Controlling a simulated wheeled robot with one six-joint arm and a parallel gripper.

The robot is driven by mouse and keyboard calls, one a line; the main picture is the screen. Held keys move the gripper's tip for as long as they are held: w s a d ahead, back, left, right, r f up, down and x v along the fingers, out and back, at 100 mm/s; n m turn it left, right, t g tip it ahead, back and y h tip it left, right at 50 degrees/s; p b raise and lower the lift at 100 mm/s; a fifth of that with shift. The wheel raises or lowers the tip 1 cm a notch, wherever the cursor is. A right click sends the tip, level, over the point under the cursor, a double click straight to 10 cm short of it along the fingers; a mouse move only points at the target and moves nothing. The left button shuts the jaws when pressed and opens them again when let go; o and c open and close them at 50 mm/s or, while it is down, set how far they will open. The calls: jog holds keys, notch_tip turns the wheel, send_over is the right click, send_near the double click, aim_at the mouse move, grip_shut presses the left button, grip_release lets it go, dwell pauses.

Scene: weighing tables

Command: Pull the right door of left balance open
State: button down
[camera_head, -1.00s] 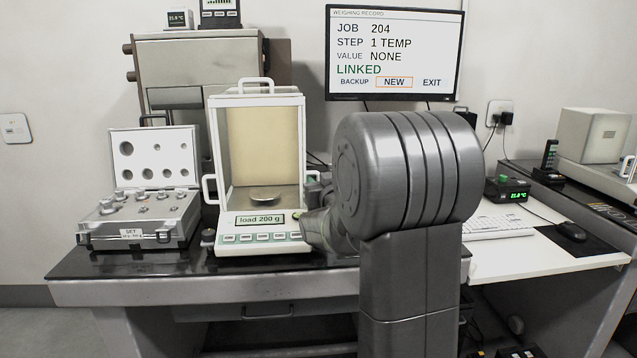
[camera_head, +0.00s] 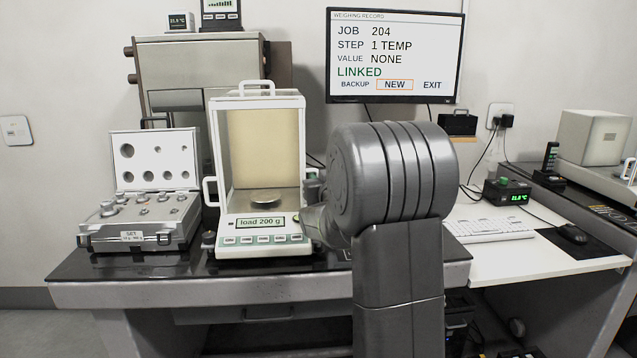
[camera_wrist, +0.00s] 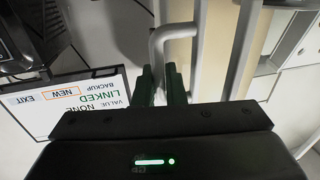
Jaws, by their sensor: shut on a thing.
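The left balance (camera_head: 265,238) stands on the dark table, a glass-sided case with a pan (camera_head: 252,196) inside and a display reading "load 200 g". Its left door handle (camera_head: 207,190) shows in the head view. My gripper (camera_wrist: 160,86) is at the balance's right side, mostly hidden behind my arm in the head view. In the wrist view its green fingers are shut on the white right door handle (camera_wrist: 156,52), beside the case's upright frame (camera_wrist: 201,45). I cannot tell whether the right door has slid from its place.
An open weight case (camera_head: 140,237) sits left of the balance. A monitor (camera_head: 394,55) hangs behind. To the right are a keyboard (camera_head: 488,229), a mouse (camera_head: 572,234) and a small green-lit device (camera_head: 507,190). My arm covers the table's right part.

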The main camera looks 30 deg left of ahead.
jog(key=c, duration=1.6)
grip_release()
jog(key=shift+s+d, duration=0.1)
jog(key=shift+s, duration=0.05)
jog(key=v, duration=1.3)
jog(key=shift+s+d+p, duration=0.2)
jog(key=shift+d+p, duration=0.05)
jog(key=shift+p, duration=0.1)
